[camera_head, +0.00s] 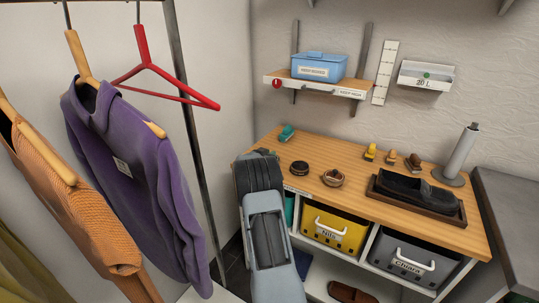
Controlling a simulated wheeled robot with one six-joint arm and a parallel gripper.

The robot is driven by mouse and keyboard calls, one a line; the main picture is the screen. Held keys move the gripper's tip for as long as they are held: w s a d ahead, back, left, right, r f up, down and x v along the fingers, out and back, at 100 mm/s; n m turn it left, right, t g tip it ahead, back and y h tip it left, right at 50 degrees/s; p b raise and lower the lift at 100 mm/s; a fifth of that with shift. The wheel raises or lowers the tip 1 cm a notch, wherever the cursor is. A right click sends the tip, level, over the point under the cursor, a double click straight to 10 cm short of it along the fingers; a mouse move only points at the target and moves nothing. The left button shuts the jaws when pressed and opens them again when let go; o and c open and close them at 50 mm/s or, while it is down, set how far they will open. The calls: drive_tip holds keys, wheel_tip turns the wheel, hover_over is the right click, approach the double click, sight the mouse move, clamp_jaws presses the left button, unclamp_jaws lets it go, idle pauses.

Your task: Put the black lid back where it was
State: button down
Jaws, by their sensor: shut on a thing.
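I cannot make out the black lid for certain. A small round dark tin (299,168) lies on the wooden bench top (400,215), left of the middle. A brown round tin (333,178) sits to its right, apart from it. My arm rises in the lower middle, and its dark upper part overlaps the bench's left end. My gripper's fingers do not show; the arm hides them and whatever they hold.
A teal item (286,133) lies at the bench's back left. Small yellow and brown items (391,158), a black shoe on a tray (436,210) and a grey post (459,155) stand to the right. A shelf with a blue box (319,66) hangs above. A clothes rail (190,110) stands left.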

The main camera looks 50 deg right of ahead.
idle(0.3)
drive_tip(key=shift+d+f, duration=0.1)
drive_tip(key=shift+f, duration=0.15)
drive_tip(key=c, duration=1)
unclamp_jaws()
drive_tip(key=shift+c, duration=0.2)
drive_tip(key=shift+o, duration=0.2)
drive_tip(key=shift+b, duration=0.45)
